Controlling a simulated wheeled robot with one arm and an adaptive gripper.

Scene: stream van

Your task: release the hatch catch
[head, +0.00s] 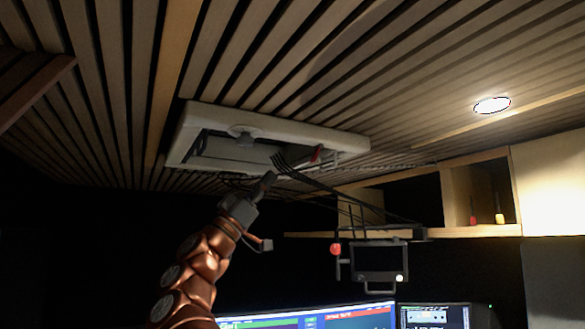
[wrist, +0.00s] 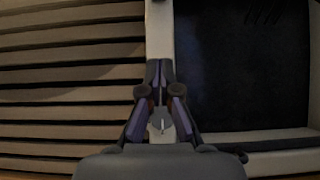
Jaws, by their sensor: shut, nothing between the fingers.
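The ceiling hatch has a pale rectangular frame (head: 188,132) set into the slatted ceiling, with a dark opening inside it. In the wrist view its pale frame bar (wrist: 160,30) runs up behind the fingers. My gripper (head: 269,176) is just below the frame's near edge, pointing up. In the wrist view my gripper (wrist: 160,66) has its fingertips together over the bar, with nothing held. Contact with the frame cannot be told.
Dark cables (head: 330,188) hang from the hatch's right side to a hanging device (head: 378,258) with a red knob. Shelves (head: 470,231) with small bottles stand at right. Lit screens (head: 345,318) are below. The ceiling slats (wrist: 70,72) lie left of the frame.

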